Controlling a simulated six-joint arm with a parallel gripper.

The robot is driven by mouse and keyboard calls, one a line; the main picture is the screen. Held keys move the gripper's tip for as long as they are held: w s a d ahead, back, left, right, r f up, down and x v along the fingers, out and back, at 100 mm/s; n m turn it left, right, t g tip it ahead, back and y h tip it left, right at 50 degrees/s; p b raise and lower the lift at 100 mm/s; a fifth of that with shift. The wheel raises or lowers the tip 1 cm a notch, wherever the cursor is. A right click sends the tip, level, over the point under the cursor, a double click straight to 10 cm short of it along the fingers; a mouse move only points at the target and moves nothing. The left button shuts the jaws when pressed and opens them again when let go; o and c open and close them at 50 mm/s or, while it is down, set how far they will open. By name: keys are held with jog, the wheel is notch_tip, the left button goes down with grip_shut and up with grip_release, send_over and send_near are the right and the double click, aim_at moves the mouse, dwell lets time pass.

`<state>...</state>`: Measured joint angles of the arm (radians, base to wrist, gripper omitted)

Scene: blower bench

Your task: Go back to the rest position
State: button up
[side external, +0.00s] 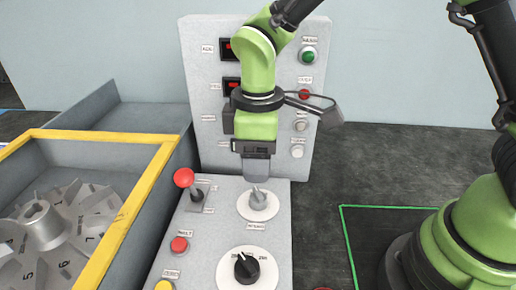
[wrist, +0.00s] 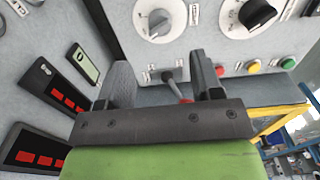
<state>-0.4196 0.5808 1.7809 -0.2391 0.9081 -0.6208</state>
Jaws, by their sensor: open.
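My gripper (side external: 256,178) points down over the sloped control panel in the side external view, just above the grey knob on a white dial (side external: 258,205). In the wrist view my gripper (wrist: 162,72) shows two dark fingers spread apart with nothing between them. The grey knob (wrist: 158,24) lies beyond the fingertips there. Whether a finger touches the knob cannot be told from the side.
A red-balled lever (side external: 184,178), a black knob (side external: 246,267) and a red button (side external: 179,245) are on the panel. An upright panel (side external: 208,105) stands close behind my gripper. A yellow-rimmed bin (side external: 112,243) with a bladed wheel is left. Dark floor (side external: 400,160) is clear right.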

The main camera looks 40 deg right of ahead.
jog(key=shift+r, duration=0.65)
jog(key=shift+r, duration=0.15)
jog(key=s+d+r+m+t+y, duration=0.1)
jog(key=s+d+r+m+t, duration=0.2)
jog(key=s+d+r+m, duration=0.2)
jog(key=s+d+r+m+t+y, duration=0.1)
jog(key=s+d+r+m+t, duration=0.3)
jog(key=s+r+m, duration=0.4)
jog(key=shift+s+d+r, duration=0.3)
jog(key=shift+s+d, duration=0.4)
jog(key=shift+s, duration=0.35)
